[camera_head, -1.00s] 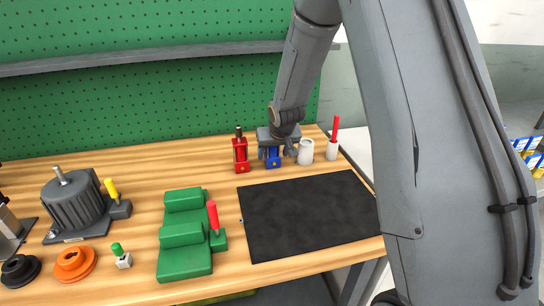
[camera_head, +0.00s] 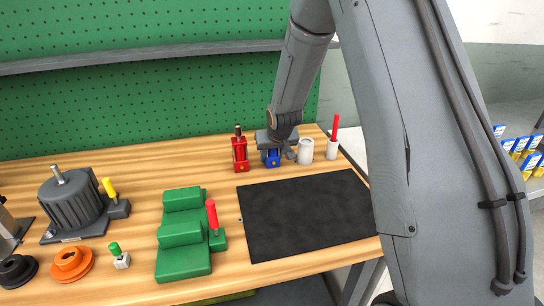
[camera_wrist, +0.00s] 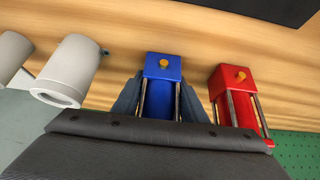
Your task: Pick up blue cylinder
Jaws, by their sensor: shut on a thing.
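The blue cylinder (camera_head: 272,160) stands upright at the back of the wooden table, just right of the red cylinder (camera_head: 240,152). My gripper (camera_head: 273,150) is over it from above, shut on it, with a finger on each side. In the wrist view the blue cylinder (camera_wrist: 163,67) shows its square blue end with a brass fitting, between the gripper's fingers (camera_wrist: 158,98). My gripper hides its upper part in the head view. I cannot tell whether its base touches the table.
The red cylinder (camera_wrist: 232,80) is close on one side and a white cup (camera_head: 306,151) on the other. A white piece with a red handle (camera_head: 334,138) stands farther right. A black mat (camera_head: 305,215) lies in front, bare. A green block (camera_head: 184,240) and a grey motor (camera_head: 72,205) are left.

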